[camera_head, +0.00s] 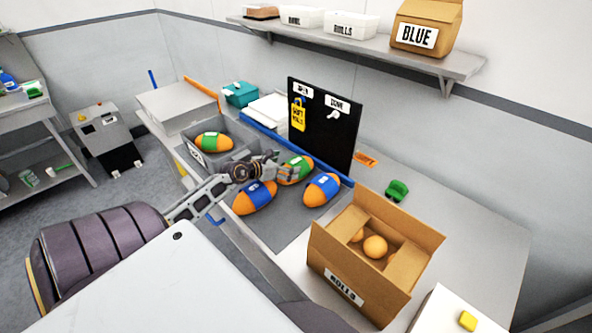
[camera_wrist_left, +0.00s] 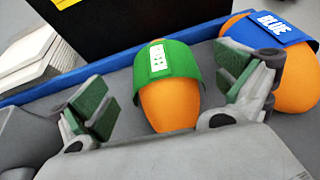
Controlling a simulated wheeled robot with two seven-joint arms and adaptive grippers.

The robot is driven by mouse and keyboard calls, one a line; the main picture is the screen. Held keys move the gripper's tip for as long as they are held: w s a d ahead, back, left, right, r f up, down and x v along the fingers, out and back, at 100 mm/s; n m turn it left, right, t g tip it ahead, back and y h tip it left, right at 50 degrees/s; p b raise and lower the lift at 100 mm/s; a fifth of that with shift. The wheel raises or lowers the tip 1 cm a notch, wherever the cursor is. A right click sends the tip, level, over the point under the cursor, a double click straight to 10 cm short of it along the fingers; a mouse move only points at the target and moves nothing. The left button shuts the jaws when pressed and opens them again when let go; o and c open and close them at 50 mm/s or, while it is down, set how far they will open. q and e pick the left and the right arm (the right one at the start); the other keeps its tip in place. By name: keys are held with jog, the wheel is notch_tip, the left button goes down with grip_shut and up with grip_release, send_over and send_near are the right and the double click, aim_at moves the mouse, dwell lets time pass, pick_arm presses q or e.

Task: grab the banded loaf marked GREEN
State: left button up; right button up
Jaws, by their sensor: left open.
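An orange loaf with a green band (camera_head: 297,170) lies on the grey mat, and my left gripper (camera_head: 270,168) is right beside it. In the left wrist view the green-banded loaf (camera_wrist_left: 167,95) lies between the two open fingers of my left gripper (camera_wrist_left: 165,95), with a white label on its band too small to read surely. Two blue-banded loaves (camera_head: 322,189) (camera_head: 255,196) lie near it; the one at the right of the wrist view (camera_wrist_left: 268,28) reads BLUE and is close to the right finger. Another green-banded loaf (camera_head: 214,142) sits in a grey tray (camera_head: 247,147). My right gripper is not in view.
A cardboard box (camera_head: 338,284) with round rolls stands at the front right. A black board (camera_head: 335,140) with labels stands behind the mat, beyond a blue rail (camera_wrist_left: 105,65). A green object (camera_head: 397,190) lies to the right.

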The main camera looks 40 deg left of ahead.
aim_at(296, 162)
pick_arm(q)
jog(key=shift+w, duration=0.15)
jog(key=shift+x, duration=2.65)
jog(key=c, duration=1.3)
jog(key=shift+r, duration=0.2)
jog(key=shift+c, duration=0.2)
notch_tip(296, 162, up, 18)
jog(key=shift+b, duration=0.35)
jog(key=shift+f, duration=0.15)
